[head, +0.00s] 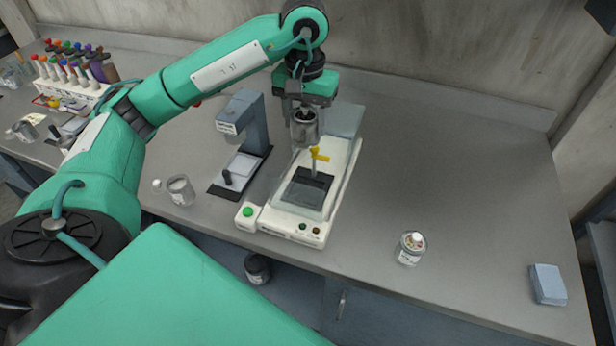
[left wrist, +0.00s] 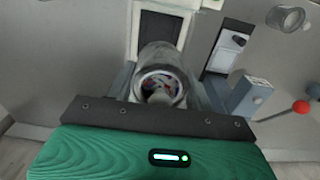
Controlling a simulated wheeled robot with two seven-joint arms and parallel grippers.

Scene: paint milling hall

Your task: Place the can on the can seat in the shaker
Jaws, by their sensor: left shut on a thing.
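My left gripper (head: 303,108) is shut on a grey metal can (head: 305,130) and holds it upright above the back part of the shaker. In the left wrist view the can (left wrist: 160,72) sits between the fingers, its round end with coloured specks facing the camera. The shaker (head: 285,224) is a white machine on the bench with a green button. Its dark square can seat (head: 306,190) looks empty, with a yellow-topped clamp post (head: 318,155) at its back. The can is apart from the seat. My right gripper is not in view.
A grey-blue stand device (head: 246,130) is left of the shaker, with a clear cup (head: 180,190) nearby. A bottle rack (head: 70,90) is at the left. The bench right of the shaker is mostly clear.

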